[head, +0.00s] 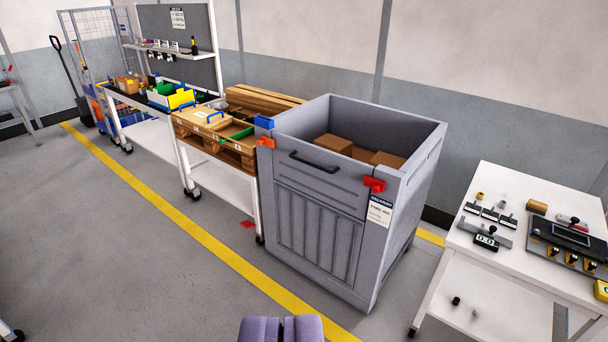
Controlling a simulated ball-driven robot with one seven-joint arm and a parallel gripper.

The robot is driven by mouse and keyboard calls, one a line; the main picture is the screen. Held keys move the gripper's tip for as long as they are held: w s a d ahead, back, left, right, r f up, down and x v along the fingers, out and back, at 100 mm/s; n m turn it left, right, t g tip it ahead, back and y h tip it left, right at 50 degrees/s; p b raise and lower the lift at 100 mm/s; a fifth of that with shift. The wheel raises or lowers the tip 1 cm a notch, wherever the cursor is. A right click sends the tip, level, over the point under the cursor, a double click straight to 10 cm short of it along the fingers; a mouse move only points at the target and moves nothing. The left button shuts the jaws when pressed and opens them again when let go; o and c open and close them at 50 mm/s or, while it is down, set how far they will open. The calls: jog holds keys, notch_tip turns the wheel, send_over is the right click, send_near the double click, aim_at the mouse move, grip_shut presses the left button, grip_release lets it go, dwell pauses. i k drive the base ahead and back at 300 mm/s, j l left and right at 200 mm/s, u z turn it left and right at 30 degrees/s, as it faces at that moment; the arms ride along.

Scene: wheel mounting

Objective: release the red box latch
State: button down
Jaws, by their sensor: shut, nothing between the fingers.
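A large grey box (318,235) stands on the floor in the middle of the view, open at the top, with brown cartons (350,147) inside. Its front has an upper panel with a black handle (314,163). One red latch (374,185) sits at the right end of that panel, above a white label (380,211). Another red latch (265,142) sits at the left end. The panel looks upright and closed. My gripper (282,325) shows at the bottom edge, in front of and well apart from the box. It is shut and empty.
A white table (500,262) with tools stands at the right. A white workbench (200,160) with wooden trays and bins stands left of the box. A yellow floor line (200,240) runs in front.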

aim_at(377, 185)
jog(key=i, duration=0.6)
jog(key=i+z, duration=0.15)
jog(key=i, duration=0.4)
jog(key=i+j, duration=0.15)
jog(key=i, duration=0.45)
jog(key=i+z, duration=0.1)
jog(key=i, duration=0.5)
jog(key=i+j+z, duration=0.1)
jog(key=i, duration=0.45)
jog(key=i+j+z, duration=0.15)
jog(key=i, duration=0.4)
jog(key=z, duration=0.3)
